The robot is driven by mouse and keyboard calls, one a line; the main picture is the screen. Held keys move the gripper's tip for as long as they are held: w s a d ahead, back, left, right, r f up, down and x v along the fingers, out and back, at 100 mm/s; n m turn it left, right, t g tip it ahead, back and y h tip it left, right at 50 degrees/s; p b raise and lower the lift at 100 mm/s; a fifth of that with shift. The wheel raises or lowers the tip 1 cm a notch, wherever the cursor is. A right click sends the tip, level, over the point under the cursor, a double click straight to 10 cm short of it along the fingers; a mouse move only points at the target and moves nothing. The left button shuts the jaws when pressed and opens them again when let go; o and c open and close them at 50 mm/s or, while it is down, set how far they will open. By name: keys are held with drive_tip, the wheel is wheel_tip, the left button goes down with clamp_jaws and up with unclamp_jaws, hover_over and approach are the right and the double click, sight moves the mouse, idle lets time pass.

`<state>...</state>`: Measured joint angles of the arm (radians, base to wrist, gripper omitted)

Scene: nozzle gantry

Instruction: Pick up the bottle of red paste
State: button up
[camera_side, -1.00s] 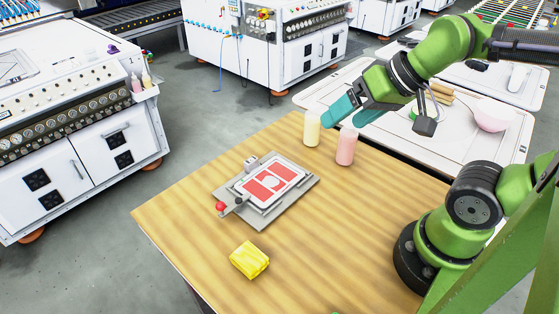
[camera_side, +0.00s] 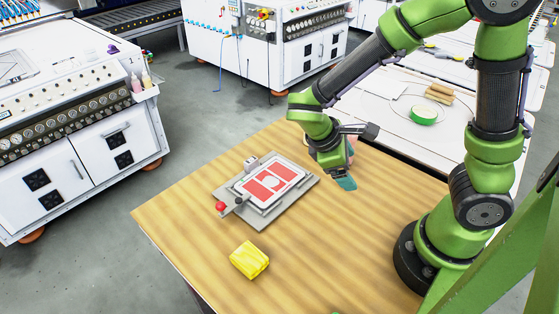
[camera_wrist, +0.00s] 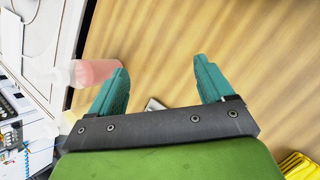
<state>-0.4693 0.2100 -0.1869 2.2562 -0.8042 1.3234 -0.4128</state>
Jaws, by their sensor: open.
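The bottle of red paste (camera_wrist: 95,72) shows pink in the wrist view, lying across the picture at the upper left with its pale top toward the left edge. It is beside my left finger, outside the space between the fingers; I cannot tell whether they touch. My gripper (camera_wrist: 160,66) has its two teal fingers spread apart with nothing between them. In the side view my gripper (camera_side: 343,180) hangs low over the wooden table, right of the printing plate. There my arm hides nearly all of the bottle.
The grey plate (camera_side: 245,215) with a red and white print lies left of my gripper on the wooden table (camera_side: 330,270). A yellow sponge (camera_side: 249,260) lies near the front. A green tape roll (camera_side: 424,115) is on the white table behind.

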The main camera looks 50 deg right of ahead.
drive_tip(key=f+n+h, duration=0.1)
drive_tip(key=n+h, duration=0.1)
drive_tip(key=w+d+f+n+h, duration=0.1)
drive_tip(key=n+h, duration=0.1)
drive_tip(key=w+d+f+n+h, duration=0.1)
drive_tip(key=n+h, duration=0.1)
drive_tip(key=shift+w+f+h, duration=0.2)
drive_tip(key=shift+f+h, duration=0.15)
drive_tip(key=shift+h, duration=0.05)
drive_tip(key=w+n+t+h, duration=0.1)
drive_tip(key=w+f+n+t+h, duration=0.1)
drive_tip(key=n+h, duration=0.1)
drive_tip(key=w+n+t+h, duration=0.1)
drive_tip(key=n, duration=0.1)
drive_tip(key=shift+f, duration=0.25)
drive_tip(key=shift+w+f+n+t+h, duration=0.15)
drive_tip(key=shift+w+n+t+h, duration=0.2)
drive_tip(key=shift+n+t+h, duration=0.3)
drive_tip(key=d, duration=0.4)
drive_tip(key=w+d, duration=0.1)
drive_tip(key=d, duration=0.6)
drive_tip(key=shift+w+d, duration=0.2)
drive_tip(key=shift+d, duration=0.15)
drive_tip(key=c, duration=0.8)
